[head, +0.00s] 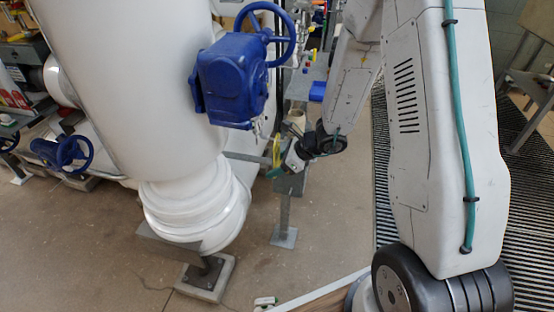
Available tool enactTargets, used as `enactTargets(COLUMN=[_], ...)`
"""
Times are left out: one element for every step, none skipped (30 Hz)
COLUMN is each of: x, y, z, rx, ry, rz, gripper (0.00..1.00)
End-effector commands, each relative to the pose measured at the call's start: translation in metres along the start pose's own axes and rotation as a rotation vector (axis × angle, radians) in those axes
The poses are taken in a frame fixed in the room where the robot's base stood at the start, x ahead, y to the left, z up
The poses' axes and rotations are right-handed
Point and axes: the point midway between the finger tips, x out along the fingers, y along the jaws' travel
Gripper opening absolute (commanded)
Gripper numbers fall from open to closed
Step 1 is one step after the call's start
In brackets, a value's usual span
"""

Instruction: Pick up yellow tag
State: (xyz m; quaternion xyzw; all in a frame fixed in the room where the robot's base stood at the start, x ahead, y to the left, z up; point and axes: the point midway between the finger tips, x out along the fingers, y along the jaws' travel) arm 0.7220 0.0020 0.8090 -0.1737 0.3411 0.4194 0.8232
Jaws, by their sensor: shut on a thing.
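The yellow tag (276,150) shows as a small, narrow upright yellow strip near the middle of the head view. It is just right of the large white pipe and below the blue valve actuator. My gripper (279,167) reaches in from the right and is shut on the yellow tag at its lower part. The fingertips are small in this view, so the exact grip is hard to make out. I cannot tell whether the tag touches anything behind it.
A large white pipe (135,85) with a blue actuator (231,78) and blue handwheel (268,30) stands close left. A grey post (284,215) stands below my gripper. A bench with a blue bin (317,91) is behind. Brown floor (335,215) is open in front.

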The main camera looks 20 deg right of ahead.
Motion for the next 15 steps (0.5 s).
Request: enactTargets(x=[0.0,0.0,0.0,0.0,-0.001,-0.001,-0.002,-0.003,-0.004,-0.006,-0.008,-0.011,-0.013,-0.017,-0.022], y=[0.0,0.0,0.0,0.0,0.0,0.0,0.0,0.0,0.0,0.0,0.0,0.0,0.0,-0.001,-0.001], z=[0.0,0.0,0.0,0.0,0.001,0.001,0.002,0.003,0.005,0.006,0.008,0.011,0.011,0.005,0.0], rx=[0.0,0.0,0.0,0.0,0.0,-0.001,-0.001,-0.002,-0.002,-0.003,-0.002,-0.002,-0.002,0.002,0.004], ry=[0.0,0.0,0.0,0.0,0.0,0.0,0.0,-0.001,-0.001,-0.001,-0.002,-0.001,-0.001,0.0,0.001], rz=[0.0,0.0,0.0,0.0,0.0,0.0,0.0,-0.001,-0.001,-0.002,-0.002,-0.002,-0.002,-0.002,-0.003], gripper=[0.34,0.34,0.34,0.34,0.34,0.34,0.34,0.34,0.34,0.34,0.34,0.34,0.34,0.35,0.35])
